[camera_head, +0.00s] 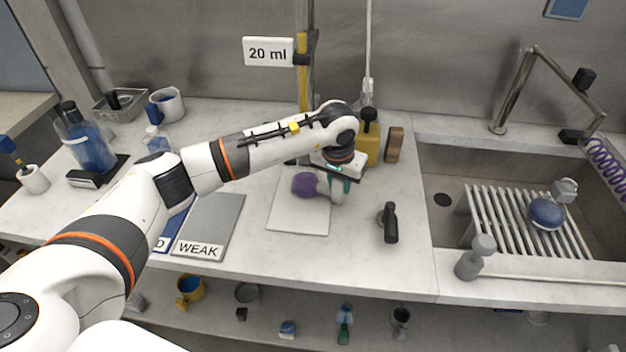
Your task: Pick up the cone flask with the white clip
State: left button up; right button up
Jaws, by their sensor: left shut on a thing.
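My left arm reaches across the counter from the left. My left gripper (336,187) points down over the white sheet (299,222) at the foot of the stand. It is shut on what looks like the cone flask with purple contents (305,184). The purple part shows just left of the fingers. The flask's neck and the white clip cannot be made out clearly behind the gripper. Whether the flask touches the sheet is unclear. My right gripper is out of view.
A stand with a "20 ml" sign (268,51) rises behind the gripper. A yellow bottle (368,148) and a brown block (394,145) stand behind it. A black-handled item (390,223) lies to the right. The grey "WEAK" mat (212,222) is left. A sink with a rack (488,220) is right.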

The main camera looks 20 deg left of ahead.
pick_arm(q)
grip_shut()
jog(key=shift+r, duration=0.15)
jog(key=shift+w+p+v, duration=0.2)
jog(key=shift+p+v, duration=0.15)
jog(key=shift+v, duration=0.6)
jog(key=shift+w+p+v, duration=0.2)
jog(key=shift+p+v, duration=0.15)
jog(key=shift+v, duration=0.55)
jog(key=shift+c, duration=0.3)
grip_release()
grip_shut()
